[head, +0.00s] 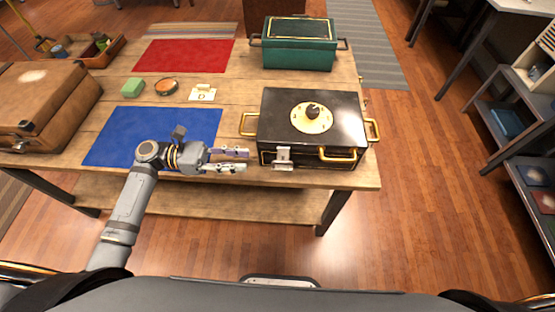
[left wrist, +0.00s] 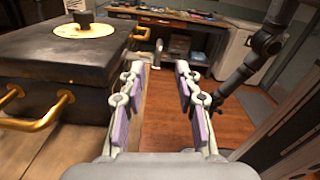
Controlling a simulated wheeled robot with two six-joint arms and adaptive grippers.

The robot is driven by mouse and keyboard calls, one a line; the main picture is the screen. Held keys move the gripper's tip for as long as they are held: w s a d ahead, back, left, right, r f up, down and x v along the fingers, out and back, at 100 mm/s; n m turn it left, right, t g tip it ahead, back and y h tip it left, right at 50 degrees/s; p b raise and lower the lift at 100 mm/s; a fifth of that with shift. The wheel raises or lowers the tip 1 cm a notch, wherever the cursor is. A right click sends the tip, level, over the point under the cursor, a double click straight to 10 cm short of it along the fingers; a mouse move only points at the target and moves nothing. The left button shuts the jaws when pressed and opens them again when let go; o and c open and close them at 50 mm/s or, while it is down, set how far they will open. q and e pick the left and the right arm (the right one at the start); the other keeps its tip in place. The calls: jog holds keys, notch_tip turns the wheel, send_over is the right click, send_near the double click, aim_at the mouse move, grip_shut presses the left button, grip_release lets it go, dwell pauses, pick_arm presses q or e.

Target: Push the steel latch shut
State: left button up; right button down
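The black metal box (head: 283,112) stands at the right front of the wooden table, with a round cream dial on its lid and brass handles. The steel latch (head: 283,157) is on the box's front face, left of the front handle. I cannot tell how far it stands out. My left gripper (head: 246,160) is in front of the box's left front corner, just left of the latch and apart from it. In the left wrist view the gripper (left wrist: 165,85) is open and empty, with the box (left wrist: 75,60) to its left. My right gripper is out of view.
A blue mat (head: 150,130) lies left of the box. A green box (head: 298,50) stands behind it, and a brown case (head: 45,100) sits at the far left. The table's front edge runs close under the gripper, with open floor beyond.

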aim_at(278, 161)
pick_arm(q)
jog(key=d+p, duration=0.1)
jog(key=d, duration=0.8)
jog(key=shift+d+p, duration=0.15)
jog(key=shift+p, duration=0.15)
jog(key=shift+d, duration=0.6)
grip_shut()
jog(key=shift+w, duration=0.1)
